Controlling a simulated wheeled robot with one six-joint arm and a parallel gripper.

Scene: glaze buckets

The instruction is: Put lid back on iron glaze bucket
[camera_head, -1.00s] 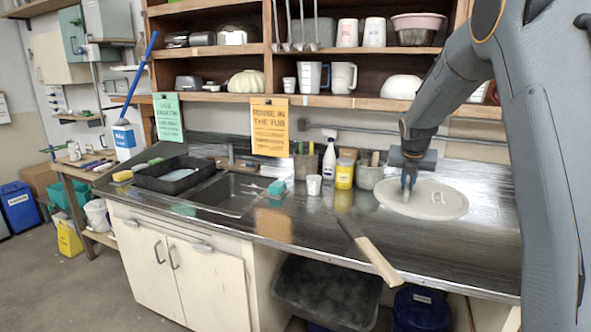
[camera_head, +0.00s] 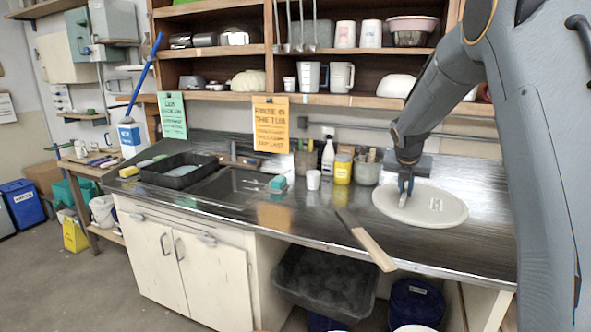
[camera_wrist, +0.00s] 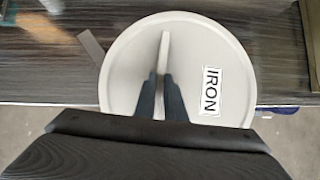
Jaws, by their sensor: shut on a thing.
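The lid (camera_head: 450,210) is a pale grey disc, seen over the right part of the counter. In the wrist view the lid (camera_wrist: 125,65) fills the middle and bears a white label reading IRON. A narrow upright handle (camera_wrist: 164,45) crosses its centre. My gripper (camera_head: 406,200) is shut on this handle; its dark fingertips show on both sides of it in the wrist view (camera_wrist: 160,82). A pale round rim (camera_head: 414,328) is cut off at the bottom edge of the head view; I cannot tell if it is the iron glaze bucket.
The metal counter (camera_head: 300,222) holds a wooden-handled scraper (camera_head: 370,247) over its front edge, a yellow jar (camera_head: 343,170), a white cup (camera_head: 313,180) and a sink at left. A dark tub (camera_head: 325,285) and a blue bucket (camera_head: 417,303) stand below. Shelves hang above.

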